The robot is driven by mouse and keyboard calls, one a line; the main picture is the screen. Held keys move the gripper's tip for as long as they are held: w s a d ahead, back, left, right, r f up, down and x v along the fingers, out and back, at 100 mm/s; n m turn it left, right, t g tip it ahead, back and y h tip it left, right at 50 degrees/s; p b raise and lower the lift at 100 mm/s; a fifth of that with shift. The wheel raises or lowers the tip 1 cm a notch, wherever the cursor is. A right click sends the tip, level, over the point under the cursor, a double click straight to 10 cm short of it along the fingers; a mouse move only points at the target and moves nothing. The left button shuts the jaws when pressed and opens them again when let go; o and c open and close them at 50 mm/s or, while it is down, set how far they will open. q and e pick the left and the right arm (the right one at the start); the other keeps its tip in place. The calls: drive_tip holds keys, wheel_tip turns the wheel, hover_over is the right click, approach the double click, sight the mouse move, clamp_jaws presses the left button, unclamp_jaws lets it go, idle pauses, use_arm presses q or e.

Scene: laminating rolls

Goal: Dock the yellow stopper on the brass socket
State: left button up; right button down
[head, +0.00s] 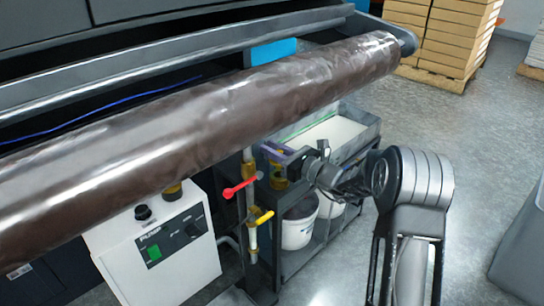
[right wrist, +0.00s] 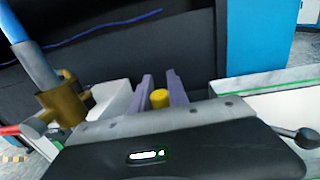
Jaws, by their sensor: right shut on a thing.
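The yellow stopper (right wrist: 159,98) is a small cylinder between the two purple-grey fingers of my right gripper (head: 278,160) in the right wrist view. My right gripper is shut on it, in front of the lower shelves and right of the valve pipe in the head view. A brass fitting (right wrist: 62,103) on the pipe shows left of the gripper in the right wrist view, apart from the stopper. A brass-yellow piece (head: 172,191) stands on the pump box, partly hidden by the roll. I cannot tell which brass part is the socket. My left gripper is not in view.
A long dark roll (head: 200,115) crosses above the work area. A white pump box (head: 160,245) stands lower left. Red (head: 241,187) and yellow (head: 264,217) valve handles stick out near the gripper. A shelf rack holds white buckets (head: 299,228).

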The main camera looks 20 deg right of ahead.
drive_tip(key=shift+f, duration=0.95)
drive_tip(key=shift+f+b, duration=0.15)
drive_tip(key=shift+b, duration=0.15)
drive_tip(key=c, duration=1.3)
unclamp_jaws()
drive_tip(key=shift+s+d+r, duration=0.1)
drive_tip(key=shift+r, duration=0.1)
drive_tip(key=shift+p+v, duration=1.35)
drive_tip(key=shift+v, duration=4.5)
